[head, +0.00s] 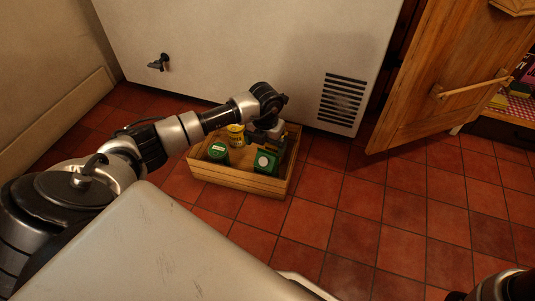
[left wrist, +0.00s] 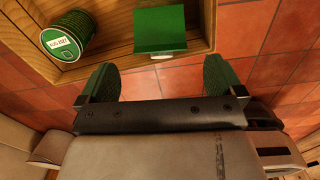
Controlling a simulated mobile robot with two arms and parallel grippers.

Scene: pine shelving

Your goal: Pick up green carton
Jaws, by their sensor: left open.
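The green carton (head: 266,160) stands inside a wooden crate on the floor, at its front right. In the left wrist view the carton (left wrist: 160,28) is a green box with a pale label at its edge, near the crate wall. My left gripper (head: 272,134) is over the right part of the crate, its fingertips hard to make out in the head view. In the left wrist view the gripper (left wrist: 161,80) is open, with green-faced fingers spread and nothing between them. The carton lies beyond the fingertips, apart from them.
The wooden crate (head: 236,180) also holds a green can (head: 218,152) and a yellow can (head: 235,135). The green can also shows beside the carton in the left wrist view (left wrist: 68,35). A white cabinet (head: 240,50) stands behind. Tiled floor (head: 400,210) is clear to the right.

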